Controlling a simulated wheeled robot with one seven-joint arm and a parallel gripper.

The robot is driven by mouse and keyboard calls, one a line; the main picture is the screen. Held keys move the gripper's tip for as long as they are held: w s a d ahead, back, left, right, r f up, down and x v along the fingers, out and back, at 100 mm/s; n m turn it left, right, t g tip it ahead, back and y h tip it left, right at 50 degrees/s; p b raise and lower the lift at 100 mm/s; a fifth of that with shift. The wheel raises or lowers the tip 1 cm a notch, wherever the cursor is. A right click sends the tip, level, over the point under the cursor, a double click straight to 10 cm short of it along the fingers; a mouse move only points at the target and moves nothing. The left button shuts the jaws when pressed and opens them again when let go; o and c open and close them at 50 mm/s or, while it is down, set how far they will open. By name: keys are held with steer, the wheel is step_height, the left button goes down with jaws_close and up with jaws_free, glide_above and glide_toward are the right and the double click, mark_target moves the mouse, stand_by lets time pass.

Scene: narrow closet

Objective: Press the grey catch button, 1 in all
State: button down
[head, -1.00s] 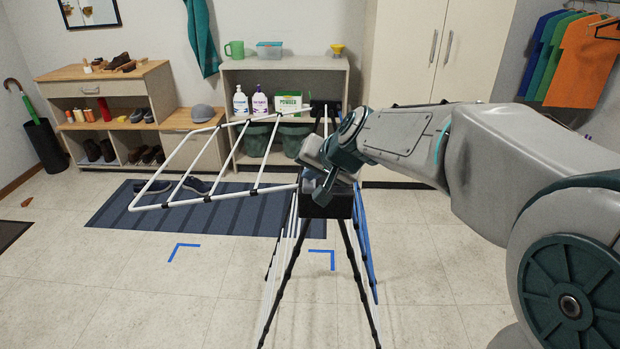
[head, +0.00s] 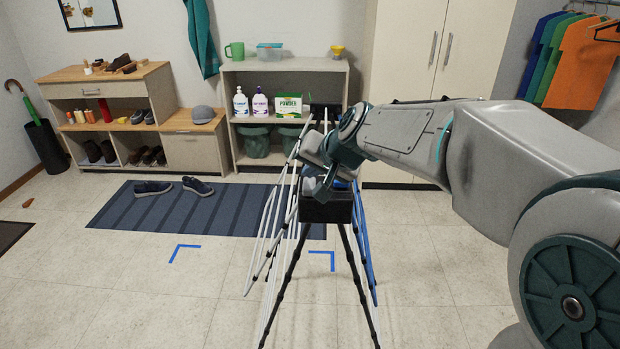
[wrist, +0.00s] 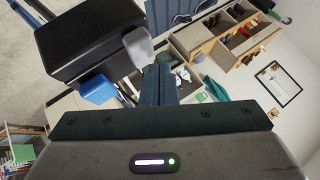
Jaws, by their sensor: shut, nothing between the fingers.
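A drying rack with white rails and black legs (head: 353,265) stands in front of me. Its black top housing (head: 326,208) also shows in the wrist view (wrist: 85,38). The grey catch button (wrist: 138,47) sticks out of the end of the housing in the wrist view. A blue part (wrist: 98,90) is beside it. My gripper (wrist: 158,72) is shut and empty, its fingertips close to the grey button; I cannot tell whether they touch. The left white wing (head: 268,235) hangs down steeply.
A striped blue mat (head: 140,215) with dark shoes lies behind the rack to the left. Blue corner marks (head: 184,249) are on the floor. A shelf (head: 285,66) with bottles and a tall cabinet (head: 410,60) stand behind. The floor at front left is clear.

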mark_target(312, 186)
steer(key=shift+r, duration=0.1)
steer(key=shift+r+p, duration=1.85)
steer(key=shift+r, duration=0.7)
steer(key=shift+f, duration=0.1)
steer(key=s+d+f+g+h, duration=0.1)
steer(key=s+d+f, duration=0.3)
steer(key=s, duration=0.4)
steer(key=s+d+f+n+g+h, duration=0.1)
steer(key=s+d+f+g+h, duration=0.1)
steer(key=s+d+f, duration=0.2)
steer(key=s+d+f+n+g+h, duration=0.1)
steer(key=s+d+f+h, duration=0.1)
steer(key=s+d+f, duration=0.2)
steer(key=s+d, duration=0.3)
steer(key=s, duration=0.5)
steer(key=shift+s+d+g, duration=0.15)
steer(key=shift+g, duration=0.25)
steer(key=shift+r, duration=0.1)
